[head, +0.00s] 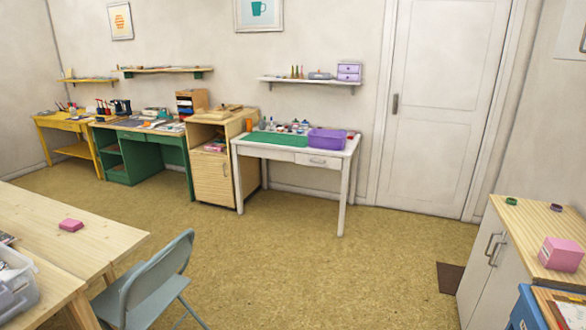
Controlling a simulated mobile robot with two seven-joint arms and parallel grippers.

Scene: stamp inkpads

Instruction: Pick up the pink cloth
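A small, flat pink item (71,225), which looks like the folded pink cloth, lies on the light wooden table (110,238) at the left. Open tabletop surrounds it. It is small in the picture, so its material cannot be made out for certain. Neither of my grippers shows in the head view.
A grey-blue folding chair (150,280) stands at the wooden table's near right side. A clear plastic bin (15,285) sits at the left edge. A pink box (562,254) stands on the cabinet at right. The middle floor is clear.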

